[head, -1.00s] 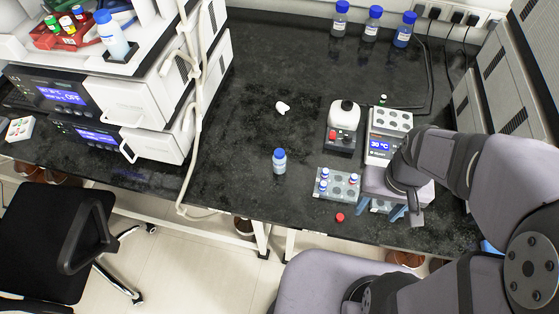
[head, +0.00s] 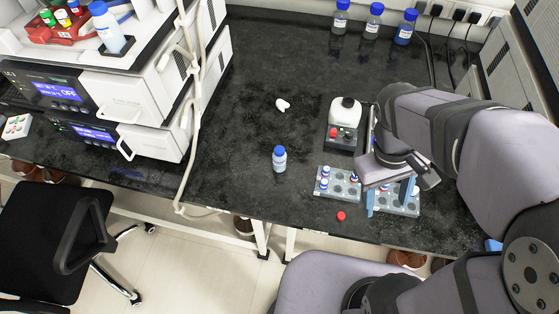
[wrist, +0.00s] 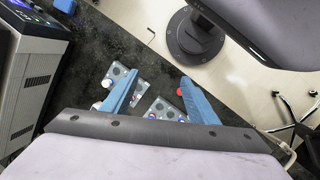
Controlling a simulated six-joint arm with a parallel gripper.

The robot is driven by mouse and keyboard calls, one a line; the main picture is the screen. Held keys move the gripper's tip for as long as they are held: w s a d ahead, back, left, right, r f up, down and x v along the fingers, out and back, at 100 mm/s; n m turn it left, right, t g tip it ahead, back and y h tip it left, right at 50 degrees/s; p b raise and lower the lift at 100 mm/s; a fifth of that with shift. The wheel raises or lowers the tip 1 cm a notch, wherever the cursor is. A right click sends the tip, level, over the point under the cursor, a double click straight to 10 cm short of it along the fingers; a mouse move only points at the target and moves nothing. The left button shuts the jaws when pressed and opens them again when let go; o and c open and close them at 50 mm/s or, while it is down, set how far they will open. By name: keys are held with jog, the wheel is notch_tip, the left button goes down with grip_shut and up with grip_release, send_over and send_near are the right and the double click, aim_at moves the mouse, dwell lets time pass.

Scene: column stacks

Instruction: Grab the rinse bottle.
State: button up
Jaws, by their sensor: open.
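A small bottle with a blue cap (head: 279,160) stands upright alone on the black bench, near its front edge in the head view. Another blue-capped bottle (head: 107,30) stands on top of the instrument stack at the left. I cannot read which label says rinse. My gripper (head: 389,203) is open, its blue fingers apart, over the vial racks right of the lone bottle. In the wrist view my gripper (wrist: 158,78) points down at the racks, and no rinse bottle is recognizable there.
A vial rack (head: 337,183) and a second rack (head: 398,204) lie near the front edge, with a loose red cap (head: 341,216). A vortex mixer (head: 343,122) stands behind. Several blue-capped bottles (head: 374,22) line the back. The bench left of the lone bottle is clear.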

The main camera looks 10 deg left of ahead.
jog(key=f+n+h, duration=0.1)
jog(key=n, duration=0.1)
notch_tip(320, 180, up, 2)
jog(key=n+t+h+b, duration=0.5)
jog(key=n+t+b, duration=0.4)
jog(key=n+t, duration=1.1)
send_over(275, 162)
jog(key=s+a, duration=0.2)
jog(key=n+g, duration=0.3)
jog(key=shift+m+h, duration=0.3)
jog(key=f, duration=1)
jog(key=d+f, duration=0.1)
jog(key=f, duration=0.5)
jog(key=shift+w+d, duration=0.1)
jog(key=shift+w, duration=0.3)
jog(key=shift+p+x, duration=1.3)
jog(key=shift+x, duration=2.35)
jog(key=shift+f, duration=0.15)
jog(key=shift+c, duration=0.2)
